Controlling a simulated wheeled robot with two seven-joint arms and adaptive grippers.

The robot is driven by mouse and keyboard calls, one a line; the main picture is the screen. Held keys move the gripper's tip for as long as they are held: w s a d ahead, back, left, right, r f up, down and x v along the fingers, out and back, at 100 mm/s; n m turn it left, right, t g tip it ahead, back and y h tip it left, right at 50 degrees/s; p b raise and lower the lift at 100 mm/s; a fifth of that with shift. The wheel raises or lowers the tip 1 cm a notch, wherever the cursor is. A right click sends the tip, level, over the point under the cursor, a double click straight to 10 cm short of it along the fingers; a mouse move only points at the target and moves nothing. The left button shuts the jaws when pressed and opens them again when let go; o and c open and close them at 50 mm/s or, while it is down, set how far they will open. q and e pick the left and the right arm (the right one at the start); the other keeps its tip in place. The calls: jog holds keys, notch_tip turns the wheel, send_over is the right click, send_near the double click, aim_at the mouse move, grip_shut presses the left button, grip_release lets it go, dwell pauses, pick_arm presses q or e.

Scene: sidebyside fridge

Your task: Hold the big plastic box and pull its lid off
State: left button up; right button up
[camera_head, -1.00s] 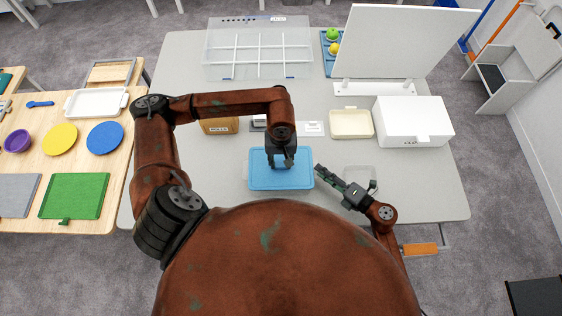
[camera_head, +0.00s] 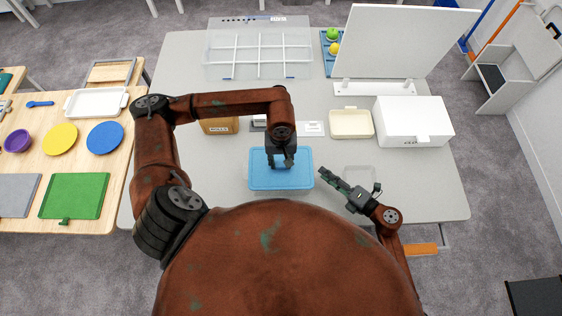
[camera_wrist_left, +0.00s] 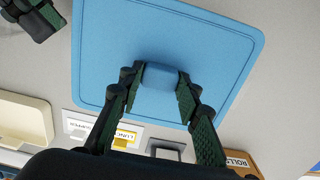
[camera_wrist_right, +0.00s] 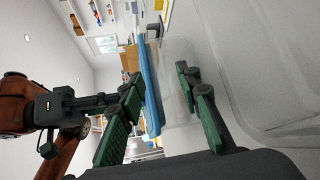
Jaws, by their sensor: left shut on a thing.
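The big plastic box (camera_wrist_right: 180,82) is clear, with a flat blue lid (camera_head: 292,181) on its top side. In the right wrist view the lid (camera_wrist_right: 152,84) is a blue strip along the clear wall; whether a gap lies between them I cannot tell. My left gripper (camera_head: 281,163) is over the middle of the lid, shut on its raised blue handle (camera_wrist_left: 160,78). My right gripper (camera_head: 323,173) is at the lid's right side, its fingers apart; they also show in the right wrist view (camera_wrist_right: 160,80). I see no firm contact with the box there.
A small clear container (camera_head: 360,177) lies under and beside my right gripper. A cream tray (camera_head: 351,124) and a white box (camera_head: 413,122) stand behind it. A wooden box (camera_head: 219,126) and a clear divided case (camera_head: 258,52) are further back. The table's left front is clear.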

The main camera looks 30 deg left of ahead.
jog(key=shift+a, duration=0.15)
jog(key=shift+x, duration=0.75)
grip_shut()
jog(key=shift+f, duration=0.15)
dwell(1.5)
pick_arm(q)
jog(key=o, duration=0.6)
jog(key=c, duration=0.7)
pick_arm(e)
jog(key=shift+f, duration=0.1)
